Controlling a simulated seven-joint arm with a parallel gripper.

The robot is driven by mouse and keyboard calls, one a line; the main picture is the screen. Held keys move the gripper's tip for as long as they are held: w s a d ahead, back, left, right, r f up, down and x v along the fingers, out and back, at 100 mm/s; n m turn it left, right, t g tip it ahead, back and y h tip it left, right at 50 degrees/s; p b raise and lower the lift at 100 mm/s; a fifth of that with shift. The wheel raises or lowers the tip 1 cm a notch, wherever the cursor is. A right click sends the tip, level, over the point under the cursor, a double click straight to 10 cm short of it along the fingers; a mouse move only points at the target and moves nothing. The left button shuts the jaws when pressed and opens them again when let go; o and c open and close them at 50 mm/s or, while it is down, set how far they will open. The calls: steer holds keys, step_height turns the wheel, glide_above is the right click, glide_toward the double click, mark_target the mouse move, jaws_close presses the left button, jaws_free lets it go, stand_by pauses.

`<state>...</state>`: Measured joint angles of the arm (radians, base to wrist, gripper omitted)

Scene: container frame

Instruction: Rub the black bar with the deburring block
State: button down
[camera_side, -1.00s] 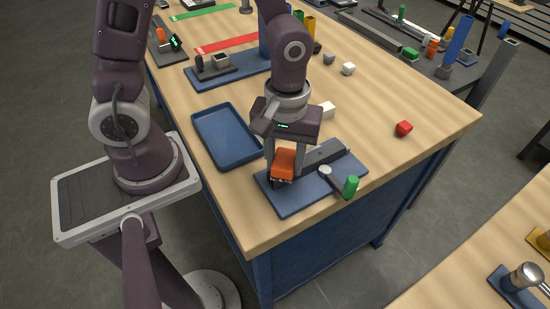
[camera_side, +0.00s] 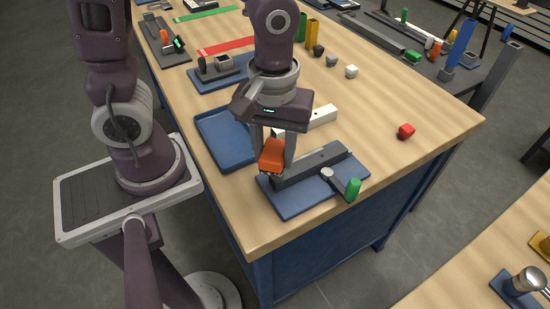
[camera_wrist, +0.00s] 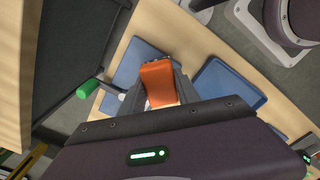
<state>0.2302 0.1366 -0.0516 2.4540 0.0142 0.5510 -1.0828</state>
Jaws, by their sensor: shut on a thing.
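My gripper (camera_side: 274,148) is shut on the orange deburring block (camera_side: 272,156). It holds the block at the near left end of the black bar (camera_side: 318,163), apparently just above it; whether they touch I cannot tell. The bar lies along a blue base plate (camera_side: 292,207). A clamp with a green handle (camera_side: 353,188) stands at the plate's right side. In the wrist view the orange block (camera_wrist: 158,80) sits between my fingers, over the blue plate (camera_wrist: 128,66). The black bar is mostly hidden there.
An empty blue tray (camera_side: 222,150) lies left of the plate. A white block (camera_side: 322,117) is behind my gripper. Another blue fixture (camera_side: 210,75) stands farther back. The table's front edge is close to the plate.

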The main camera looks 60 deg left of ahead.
steer(key=shift+r, duration=1.85)
